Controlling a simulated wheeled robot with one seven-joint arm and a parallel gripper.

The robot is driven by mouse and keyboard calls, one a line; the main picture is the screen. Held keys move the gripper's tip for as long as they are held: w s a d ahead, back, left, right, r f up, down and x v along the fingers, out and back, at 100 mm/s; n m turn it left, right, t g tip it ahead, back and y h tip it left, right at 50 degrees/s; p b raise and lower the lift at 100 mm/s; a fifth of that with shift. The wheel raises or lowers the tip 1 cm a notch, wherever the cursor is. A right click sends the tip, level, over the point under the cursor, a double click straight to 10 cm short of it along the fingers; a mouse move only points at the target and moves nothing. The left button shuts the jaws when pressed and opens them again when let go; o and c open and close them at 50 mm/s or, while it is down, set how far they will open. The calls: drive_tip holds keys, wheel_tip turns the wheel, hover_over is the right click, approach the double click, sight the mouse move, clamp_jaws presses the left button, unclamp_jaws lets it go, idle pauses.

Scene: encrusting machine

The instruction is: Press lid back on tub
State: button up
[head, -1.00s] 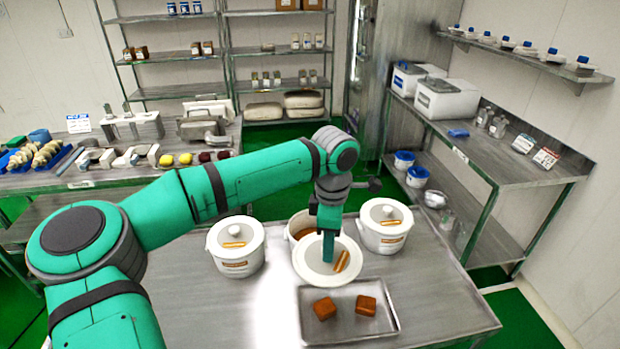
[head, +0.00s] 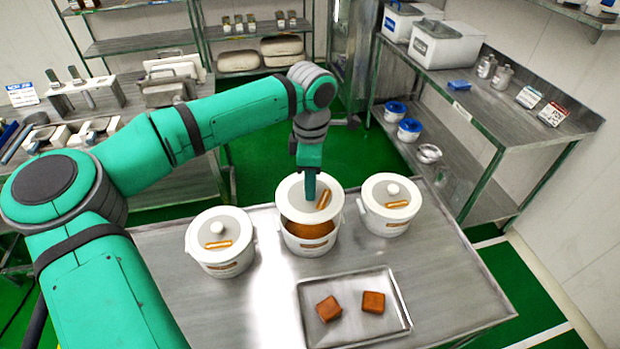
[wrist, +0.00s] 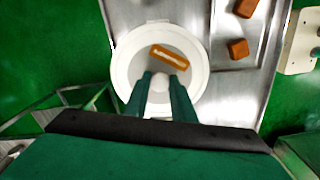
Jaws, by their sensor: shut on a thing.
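The middle tub (head: 309,239) is white and stands on the steel table, with brown filling showing at its front. Its lid (head: 293,204) is white with a grey centre and an orange-brown label. The lid is over the tub's back part and looks tilted, with a gap at the front; whether it touches the rim I cannot tell. My gripper (head: 310,190) points down and is shut on the lid's knob. In the wrist view, my gripper's fingers (wrist: 160,92) are on either side of the pale knob, and the lid (wrist: 193,55) hides most of the tub.
Lidded white tubs stand to the left (head: 222,258) and right (head: 388,222) of the middle tub. A metal tray (head: 345,328) with two brown blocks (head: 373,302) lies in front. Bare table (head: 440,275) shows at the right. A side bench (head: 490,118) stands beyond.

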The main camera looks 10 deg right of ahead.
drive_tip(key=shift+f, duration=2.95)
drive_tip(key=shift+d, duration=0.1)
drive_tip(key=shift+f, duration=0.15)
drive_tip(key=shift+s, duration=0.2)
drive_tip(key=o, duration=1.6)
drive_tip(key=shift+w, duration=0.1)
